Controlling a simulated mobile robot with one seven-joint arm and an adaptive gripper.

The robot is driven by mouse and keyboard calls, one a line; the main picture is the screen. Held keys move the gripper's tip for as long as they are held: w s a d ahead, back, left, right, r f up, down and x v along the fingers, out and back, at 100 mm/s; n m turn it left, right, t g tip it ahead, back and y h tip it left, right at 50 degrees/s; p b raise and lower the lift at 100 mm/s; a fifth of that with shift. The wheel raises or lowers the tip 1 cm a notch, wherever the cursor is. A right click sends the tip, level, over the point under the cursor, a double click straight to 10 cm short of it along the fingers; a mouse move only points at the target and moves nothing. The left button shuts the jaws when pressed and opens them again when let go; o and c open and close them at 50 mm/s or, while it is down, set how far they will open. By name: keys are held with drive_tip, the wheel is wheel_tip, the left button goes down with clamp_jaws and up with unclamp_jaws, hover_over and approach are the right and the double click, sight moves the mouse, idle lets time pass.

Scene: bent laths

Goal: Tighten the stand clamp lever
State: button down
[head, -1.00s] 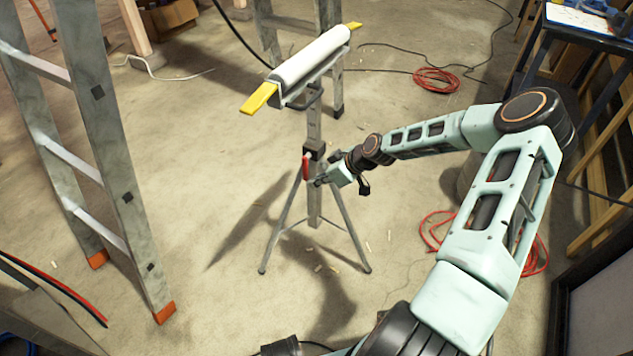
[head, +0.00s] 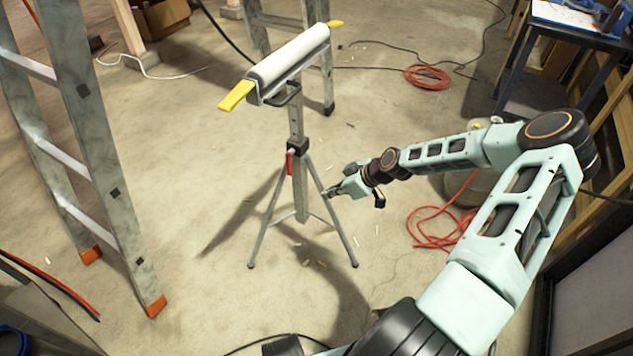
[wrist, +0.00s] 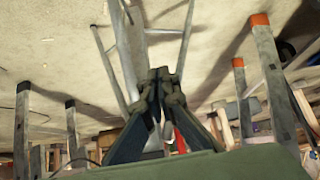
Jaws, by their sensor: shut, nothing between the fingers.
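In the wrist view my gripper's fingers (wrist: 160,76) are together and empty, in front of the tripod. A bit of red, likely the lever (wrist: 181,142), shows behind the fingers; most of it is hidden.
A grey ladder (head: 99,150) with orange feet stands at left. Another ladder's legs (head: 328,85) stand behind the stand. Red cable (head: 430,230) lies on the floor at right, and a dark-framed table (head: 545,80) stands beyond. The floor around the stand is mostly clear.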

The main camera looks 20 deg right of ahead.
drive_tip(key=shift+s+d+f, duration=0.25)
drive_tip(key=shift+s+d, duration=0.35)
drive_tip(key=shift+s+d+f, duration=0.2)
drive_tip(key=shift+s+d, duration=0.35)
drive_tip(key=shift+d, duration=0.1)
